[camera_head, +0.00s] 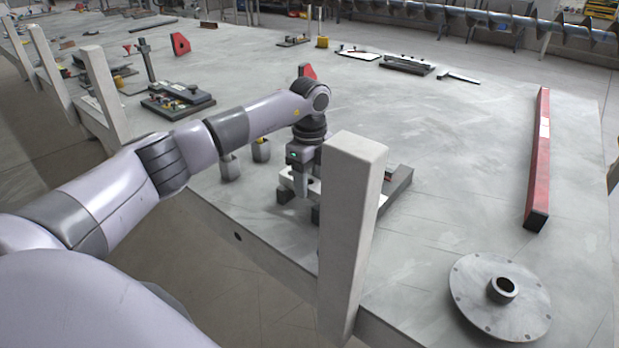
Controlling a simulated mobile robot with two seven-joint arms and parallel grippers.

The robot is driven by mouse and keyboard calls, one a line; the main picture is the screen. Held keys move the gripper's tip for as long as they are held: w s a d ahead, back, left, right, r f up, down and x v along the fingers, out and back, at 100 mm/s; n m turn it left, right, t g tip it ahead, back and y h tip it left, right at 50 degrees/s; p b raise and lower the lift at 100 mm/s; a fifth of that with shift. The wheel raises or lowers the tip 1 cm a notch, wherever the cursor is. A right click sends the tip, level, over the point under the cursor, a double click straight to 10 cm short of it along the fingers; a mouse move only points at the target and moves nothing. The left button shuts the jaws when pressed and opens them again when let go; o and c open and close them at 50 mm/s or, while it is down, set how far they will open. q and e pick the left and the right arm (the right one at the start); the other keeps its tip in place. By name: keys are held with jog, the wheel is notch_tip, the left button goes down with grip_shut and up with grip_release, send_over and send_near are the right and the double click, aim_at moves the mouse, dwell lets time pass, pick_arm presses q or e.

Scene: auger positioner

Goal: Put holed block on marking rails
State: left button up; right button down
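My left gripper (301,188) points down at the near edge of the table, partly behind a tall post. A pale block (286,179) with a dark opening, which looks like the holed block, is right at its fingers. One finger stands in front of the block; the other is hidden, so I cannot tell whether the fingers grip it. Dark grey pieces show below the block, and a grey bar (399,189) emerges right of the post; these may be the marking rails. I cannot tell whether the block touches them. My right gripper is not in view.
The pale upright post (350,230) at the table edge hides part of the work spot. A red bar (540,150) and a round flange (480,300) lie to the right. The table's middle is clear.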

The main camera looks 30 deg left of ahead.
pick_arm(q)
jog(key=shift+o, duration=0.9)
notch_tip(320, 180, up, 12)
jog(key=shift+r, duration=0.15)
jog(key=shift+s, duration=0.15)
